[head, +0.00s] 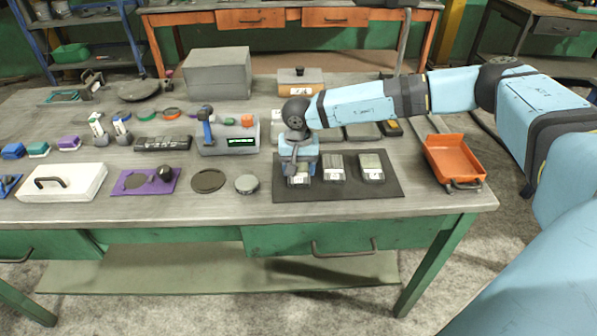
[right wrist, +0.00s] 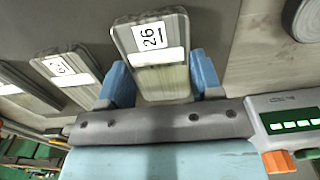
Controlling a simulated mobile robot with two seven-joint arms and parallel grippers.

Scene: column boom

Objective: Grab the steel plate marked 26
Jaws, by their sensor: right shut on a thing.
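The steel plate marked 26 (right wrist: 152,50) lies between the two blue fingers of my right gripper (right wrist: 162,80) in the right wrist view, and its number label faces the camera. The gripper is shut on it. In the head view my right gripper (head: 298,167) points down over the left end of the dark mat (head: 304,192), and part of the plate (head: 299,180) shows beneath it. I cannot tell whether the plate still touches the mat. Two similar plates, a middle one (head: 334,172) and a right one (head: 371,171), lie on the mat. My left gripper is not in view.
An orange tray (head: 453,157) stands right of the mat. A grey device with a green display (head: 240,142) stands behind left. A round grey disc (head: 247,184) and a purple board (head: 133,190) lie left of the mat. The table's front edge is close.

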